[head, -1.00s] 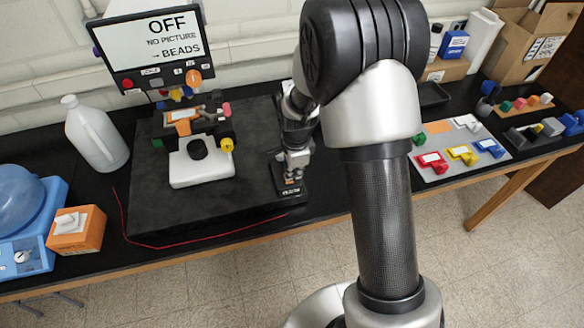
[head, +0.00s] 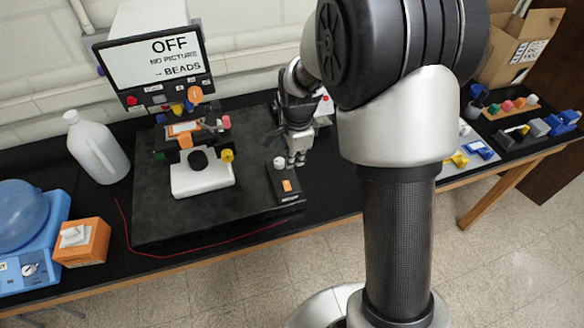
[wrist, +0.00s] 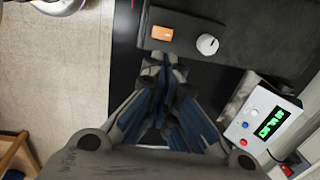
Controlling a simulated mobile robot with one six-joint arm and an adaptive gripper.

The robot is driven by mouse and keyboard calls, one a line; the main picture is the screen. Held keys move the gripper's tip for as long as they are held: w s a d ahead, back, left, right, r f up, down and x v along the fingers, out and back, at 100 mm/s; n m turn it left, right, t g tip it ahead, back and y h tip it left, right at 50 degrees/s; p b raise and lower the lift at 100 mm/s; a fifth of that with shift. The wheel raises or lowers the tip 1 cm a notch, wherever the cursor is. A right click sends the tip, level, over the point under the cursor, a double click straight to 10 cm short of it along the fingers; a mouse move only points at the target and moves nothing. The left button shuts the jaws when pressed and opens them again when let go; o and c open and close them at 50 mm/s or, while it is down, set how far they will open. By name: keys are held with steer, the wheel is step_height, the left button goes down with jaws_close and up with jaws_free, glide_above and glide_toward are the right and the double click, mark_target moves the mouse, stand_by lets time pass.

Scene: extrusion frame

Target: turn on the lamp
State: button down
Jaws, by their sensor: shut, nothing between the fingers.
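A black control box (head: 284,186) with an orange switch (head: 287,185) and a white knob (head: 280,162) sits at the right front of the dark platform. In the wrist view the box (wrist: 182,41) lies just beyond the fingertips, with its orange switch (wrist: 161,33) at left and white knob (wrist: 207,44) at right. My gripper (head: 296,163) is shut and empty, pointing down close to the knob's right. It also shows in the wrist view (wrist: 168,62); I cannot tell whether it touches the box. A screen (head: 155,62) reads OFF, NO PICTURE, BEADS. I cannot make out a lit lamp.
A white microscope-like stand (head: 202,175) is left of the box on the platform (head: 160,222). A white device with a green display (wrist: 262,122) is close to my gripper's right in the wrist view. A red cord (head: 200,248) runs along the front.

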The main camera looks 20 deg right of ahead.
mark_target(287, 186)
steer(key=r, duration=0.2)
steer(key=shift+s+a+r, duration=0.1)
steer(key=shift+s+r, duration=0.1)
steer(key=shift+r, duration=0.15)
steer(key=shift+w+r, duration=0.3)
steer(key=shift+w, duration=0.4)
steer(key=f, duration=0.4)
steer(key=w+f, duration=0.1)
steer(key=f, duration=0.4)
steer(key=f+b, duration=0.1)
steer(key=f, duration=0.4)
steer(key=shift+w, duration=0.3)
